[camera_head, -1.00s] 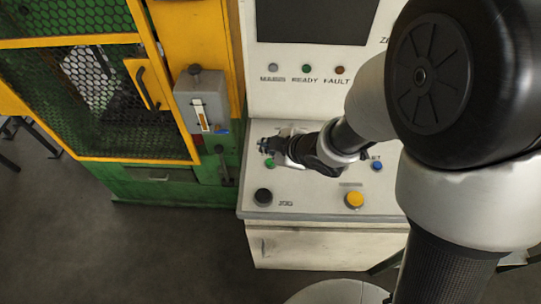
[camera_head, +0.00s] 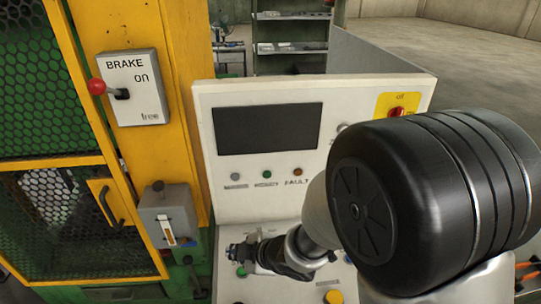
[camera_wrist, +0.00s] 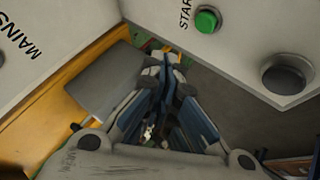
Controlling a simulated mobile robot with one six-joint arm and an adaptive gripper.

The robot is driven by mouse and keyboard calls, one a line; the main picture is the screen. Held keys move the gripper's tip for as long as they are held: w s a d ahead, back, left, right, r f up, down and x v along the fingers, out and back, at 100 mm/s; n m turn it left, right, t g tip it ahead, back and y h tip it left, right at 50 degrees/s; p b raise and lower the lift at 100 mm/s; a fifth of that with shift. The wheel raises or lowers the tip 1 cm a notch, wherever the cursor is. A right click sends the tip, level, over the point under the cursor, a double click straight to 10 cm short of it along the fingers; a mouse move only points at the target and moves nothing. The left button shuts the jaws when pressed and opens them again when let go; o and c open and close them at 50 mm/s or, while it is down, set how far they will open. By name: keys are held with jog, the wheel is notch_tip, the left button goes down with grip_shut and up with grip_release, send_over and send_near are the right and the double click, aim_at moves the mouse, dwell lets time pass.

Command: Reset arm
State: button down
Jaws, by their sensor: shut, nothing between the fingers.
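My gripper (camera_head: 236,252) is in front of the control console (camera_head: 205,140), over its sloping button panel, with its fingers pointing left in the head view. In the wrist view my gripper (camera_wrist: 168,62) shows with its fingers together and nothing between them. A green START button (camera_wrist: 207,19) and a black button (camera_wrist: 287,75) are on the panel beyond the fingers. My arm hides the right part of the console in the head view.
A green and yellow mesh-guarded machine (camera_head: 88,150) stands at left. It bears a BRAKE box (camera_head: 135,88) with a red-knobbed lever and a grey switch box (camera_head: 168,215). A red rotary switch (camera_head: 397,112) is at the console's upper right. Shelves (camera_head: 291,35) stand behind; open floor lies at right.

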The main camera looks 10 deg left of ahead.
jog(key=d+r+m+t+h, duration=0.1)
jog(key=d+r+m+h, duration=0.4)
jog(key=d, duration=0.6)
jog(key=d+r+m+t+h, duration=0.2)
jog(key=d+r+m, duration=0.3)
jog(key=d+r, duration=0.4)
jog(key=s+d+r+m+g, duration=0.1)
jog(key=s+d+m, duration=0.2)
jog(key=s, duration=0.6)
jog(key=s+d+r+m+g, duration=0.2)
jog(key=s+d+m, duration=0.2)
jog(key=s+m, duration=0.3)
jog(key=s, duration=0.3)
jog(key=shift+s+d+g+h, duration=0.15)
jog(key=shift+d+g+h, duration=0.1)
jog(key=shift+g+h, duration=0.05)
